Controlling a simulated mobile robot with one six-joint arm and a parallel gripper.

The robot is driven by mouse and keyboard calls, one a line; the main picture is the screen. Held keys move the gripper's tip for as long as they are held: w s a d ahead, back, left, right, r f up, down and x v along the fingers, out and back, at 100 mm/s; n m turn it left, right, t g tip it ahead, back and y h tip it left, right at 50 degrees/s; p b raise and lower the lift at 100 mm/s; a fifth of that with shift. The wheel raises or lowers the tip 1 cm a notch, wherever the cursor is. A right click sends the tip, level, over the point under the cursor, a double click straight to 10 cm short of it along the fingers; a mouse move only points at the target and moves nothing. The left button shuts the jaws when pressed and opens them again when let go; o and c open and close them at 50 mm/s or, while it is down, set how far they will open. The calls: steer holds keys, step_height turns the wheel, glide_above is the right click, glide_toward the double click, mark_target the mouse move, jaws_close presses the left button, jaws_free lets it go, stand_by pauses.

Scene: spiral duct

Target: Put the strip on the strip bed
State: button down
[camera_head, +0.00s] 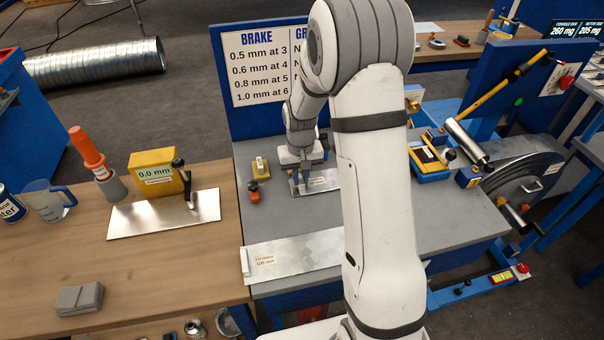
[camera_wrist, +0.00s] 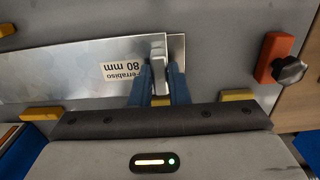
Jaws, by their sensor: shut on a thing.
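A shiny metal strip labelled 80 mm (camera_wrist: 60,75) lies flat across the wrist view; part of it shows in the head view (camera_head: 322,181). My gripper (camera_wrist: 160,88) is shut on the strip's right end, at a pale grey end piece. It also shows in the head view (camera_head: 304,180), over the grey bench. Several small yellow blocks sit around the strip in the wrist view, one at the lower left (camera_wrist: 40,113). I cannot tell whether they mark the strip bed, or whether the strip touches the surface. My arm hides part of the bench.
A second strip, labelled 100 mm (camera_head: 300,254), lies at the bench's front. An orange block with a black knob (camera_wrist: 277,58) stands right of the strip. A blue board (camera_head: 270,65) rises behind. A yellow gauge (camera_head: 155,172) and metal sheet (camera_head: 150,217) sit on the wooden table.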

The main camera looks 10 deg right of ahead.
steer(key=shift+f, duration=0.15)
steer(key=c, duration=1.4)
jaws_free()
step_height(320, 180, up, 12)
steer(key=r, duration=0.1)
steer(key=s+r+t, duration=0.1)
steer(key=s+r, duration=0.1)
steer(key=s, duration=0.6)
steer(key=s+r+t, duration=0.1)
steer(key=s+r, duration=0.1)
steer(key=s, duration=0.6)
steer(key=s+r+t, duration=0.1)
steer(key=s+r, duration=0.1)
steer(key=s, duration=0.6)
steer(key=shift+d+r+b, duration=0.1)
steer(key=shift+d+b, duration=0.2)
steer(key=shift+b, duration=0.1)
